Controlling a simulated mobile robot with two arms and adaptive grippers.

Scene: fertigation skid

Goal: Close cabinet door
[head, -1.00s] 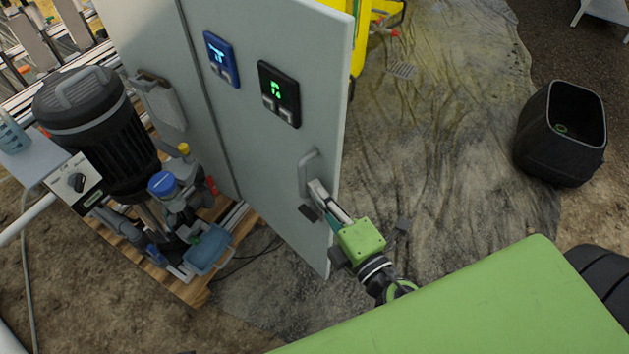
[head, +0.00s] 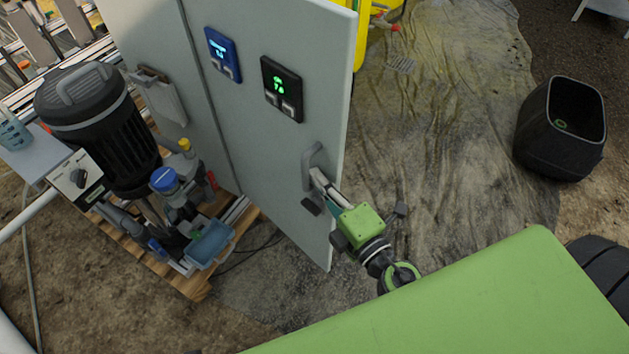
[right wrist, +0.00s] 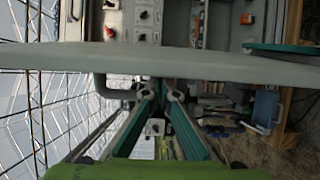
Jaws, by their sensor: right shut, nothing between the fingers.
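The grey cabinet door (head: 265,150) fills the middle of the head view, its outer face carrying a handle (head: 309,165) near the free edge. In the right wrist view the door (right wrist: 230,65) shows edge-on as a pale band, with switches and fittings visible beyond it, so it stands open. My right gripper (head: 316,178) is shut and empty, its tips at the door beside the handle. In the right wrist view the handle (right wrist: 112,91) lies just left of the fingertips (right wrist: 160,90). Whether they touch door or handle is unclear. My left gripper is not in view.
A black pump motor (head: 95,125) and pipework stand on a wooden pallet (head: 195,287) to the left. A black bin (head: 560,140) stands at the right. The wet sheeted ground (head: 450,130) between the door and bin is mostly clear.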

